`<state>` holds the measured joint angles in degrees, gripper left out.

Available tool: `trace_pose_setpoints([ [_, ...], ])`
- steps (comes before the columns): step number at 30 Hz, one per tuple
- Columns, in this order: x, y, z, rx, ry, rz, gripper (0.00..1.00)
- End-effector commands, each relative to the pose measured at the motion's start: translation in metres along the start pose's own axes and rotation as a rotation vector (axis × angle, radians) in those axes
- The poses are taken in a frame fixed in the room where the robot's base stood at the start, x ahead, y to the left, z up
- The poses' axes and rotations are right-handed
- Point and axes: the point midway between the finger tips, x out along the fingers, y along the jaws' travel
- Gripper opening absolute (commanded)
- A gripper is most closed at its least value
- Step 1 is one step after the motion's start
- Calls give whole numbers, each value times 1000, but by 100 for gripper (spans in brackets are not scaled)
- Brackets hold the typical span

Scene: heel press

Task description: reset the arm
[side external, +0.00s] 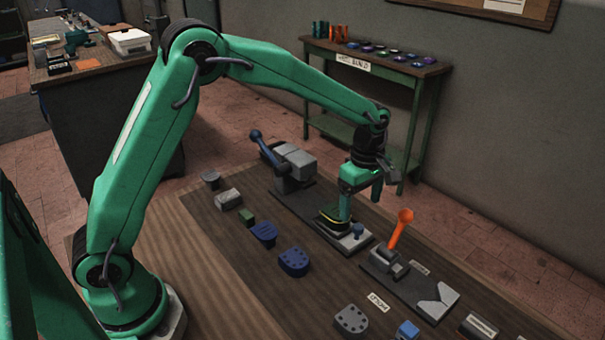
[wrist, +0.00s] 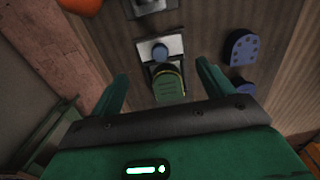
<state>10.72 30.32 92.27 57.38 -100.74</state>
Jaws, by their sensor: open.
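My gripper (side external: 360,209) points down over the bench, at the end of my outstretched arm. In the wrist view its two green fingers (wrist: 162,69) stand wide apart with nothing clamped between them. A dark green block with a yellow edge (wrist: 168,86) shows between and below the fingers; it also shows in the side view (side external: 330,219), partly behind one finger. Beside it on a pale plate (side external: 350,245) is a blue knob (side external: 358,230). I cannot tell how high the fingertips are above the block or whether one touches it.
A grey press with a blue lever (side external: 285,160) stands behind my gripper. A clamp with a raised orange lever (side external: 400,229) stands to its right. A blue holed part (side external: 293,262) and several small parts lie on the bench (side external: 215,275). A green shelf (side external: 385,70) stands by the wall.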

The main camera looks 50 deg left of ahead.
Motion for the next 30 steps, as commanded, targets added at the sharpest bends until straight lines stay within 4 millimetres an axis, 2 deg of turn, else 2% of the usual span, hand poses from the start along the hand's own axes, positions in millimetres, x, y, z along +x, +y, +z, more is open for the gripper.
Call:
trace_pose_setpoints([
  [8, -1, 0, 0, 3, 0, 1, 80],
  [13, -10, -5, -4, 37, -2, 13, 80],
  [20, -43, -24, -15, 178, -5, 61, 80],
  [30, -98, -73, -40, 490, 19, 160, 80],
])
